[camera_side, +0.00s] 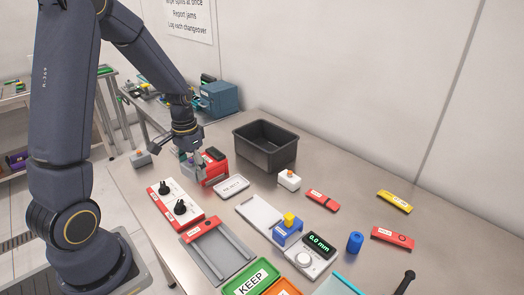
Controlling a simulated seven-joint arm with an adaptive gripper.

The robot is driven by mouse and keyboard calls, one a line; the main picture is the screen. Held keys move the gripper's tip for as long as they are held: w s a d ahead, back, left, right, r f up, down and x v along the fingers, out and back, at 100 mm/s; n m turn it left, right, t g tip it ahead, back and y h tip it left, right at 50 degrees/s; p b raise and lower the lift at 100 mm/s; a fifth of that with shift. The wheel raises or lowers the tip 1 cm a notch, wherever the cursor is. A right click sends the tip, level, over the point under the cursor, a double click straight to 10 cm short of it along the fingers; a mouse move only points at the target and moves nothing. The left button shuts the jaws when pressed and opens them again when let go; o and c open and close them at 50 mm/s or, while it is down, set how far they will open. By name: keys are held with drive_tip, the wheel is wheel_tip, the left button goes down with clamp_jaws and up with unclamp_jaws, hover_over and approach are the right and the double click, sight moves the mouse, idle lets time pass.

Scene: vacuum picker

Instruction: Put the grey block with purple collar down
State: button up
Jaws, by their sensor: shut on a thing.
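My gripper (187,151) reaches down over the left part of the steel table. It is shut on a small grey block with a purple collar (189,160), which shows only in part between the fingers. The block is just beside a red box-like fixture (214,174) with a dark top part. I cannot tell whether the block touches the fixture or hangs just above it.
A black bin (265,145) stands behind on the right. A red panel with black knobs (175,204) lies in front. Labelled parts, a blue cylinder (355,242) and a display unit (305,256) lie right.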

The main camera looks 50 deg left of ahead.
drive_tip(key=m, duration=0.2)
hover_over(211, 204)
wheel_tip(211, 204, down, 2)
wheel_tip(211, 204, down, 7)
drive_tip(key=shift+d+f, duration=0.1)
drive_tip(key=shift+f, duration=0.1)
drive_tip(key=o, duration=1.2)
drive_tip(key=shift+f, duration=0.15)
wheel_tip(211, 204, up, 12)
drive_tip(key=s+d+r+t, duration=0.2)
drive_tip(key=s+d+r, duration=0.1)
drive_tip(key=s+r, duration=0.1)
drive_tip(key=s+d+r+t, duration=0.1)
drive_tip(key=s+d+r, duration=0.2)
drive_tip(key=r, duration=0.3)
drive_tip(key=s+d+r+t, duration=0.2)
drive_tip(key=s+d+r, duration=0.2)
drive_tip(key=d+r, duration=0.1)
drive_tip(key=shift+s+d+r+t, duration=0.25)
drive_tip(key=shift+s+r+t, duration=0.1)
drive_tip(key=shift+r, duration=0.1)
